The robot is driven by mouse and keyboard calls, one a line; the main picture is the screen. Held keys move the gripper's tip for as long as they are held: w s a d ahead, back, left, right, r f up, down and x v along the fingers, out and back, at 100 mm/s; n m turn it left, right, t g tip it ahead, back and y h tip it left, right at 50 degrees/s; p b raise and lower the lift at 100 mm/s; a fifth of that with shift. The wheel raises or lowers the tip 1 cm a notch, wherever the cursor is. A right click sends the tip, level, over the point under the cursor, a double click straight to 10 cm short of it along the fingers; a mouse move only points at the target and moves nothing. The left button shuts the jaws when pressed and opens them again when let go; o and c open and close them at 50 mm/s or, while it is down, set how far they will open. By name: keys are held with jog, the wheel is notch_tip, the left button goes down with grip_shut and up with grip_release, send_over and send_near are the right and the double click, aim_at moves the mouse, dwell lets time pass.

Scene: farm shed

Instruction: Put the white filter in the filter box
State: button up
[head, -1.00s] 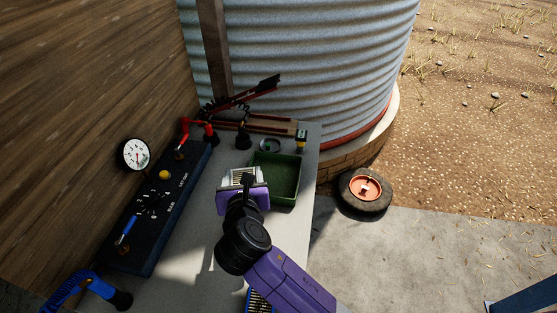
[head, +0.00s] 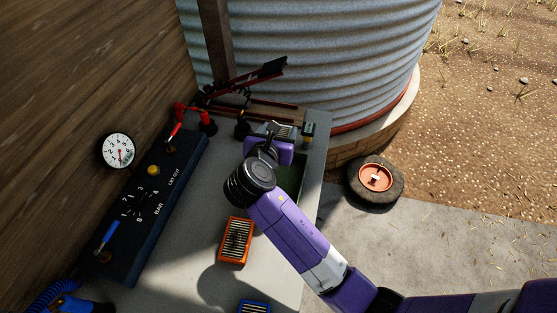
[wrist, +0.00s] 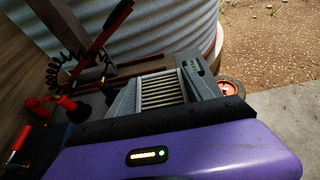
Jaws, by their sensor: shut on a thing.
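My gripper (head: 272,132) is shut on the white filter (wrist: 162,90), a pale ribbed block between the two grey fingers in the wrist view. In the head view only a small part of the filter (head: 285,131) shows past my purple wrist. The green open box (head: 292,172) lies on the bench, mostly hidden behind my gripper and arm. My gripper is at its far end in the picture; I cannot tell the height of the filter above it.
An orange filter (head: 236,240) and a blue filter (head: 253,307) lie on the bench (head: 195,270). A dark control panel (head: 150,210) with a gauge (head: 118,151) is on the left.

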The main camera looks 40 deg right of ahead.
notch_tip(320, 180, down, 12)
jog(key=shift+r+b, duration=0.2)
jog(key=shift+b, duration=0.5)
jog(key=shift+f, duration=0.1)
jog(key=o, duration=1.4)
jog(key=shift+s+a+r, duration=0.15)
jog(key=shift+a+r, duration=0.05)
jog(key=shift+a, duration=0.05)
jog(key=v, duration=1.1)
jog(key=shift+s+a+r, duration=0.1)
jog(key=shift+a, duration=0.15)
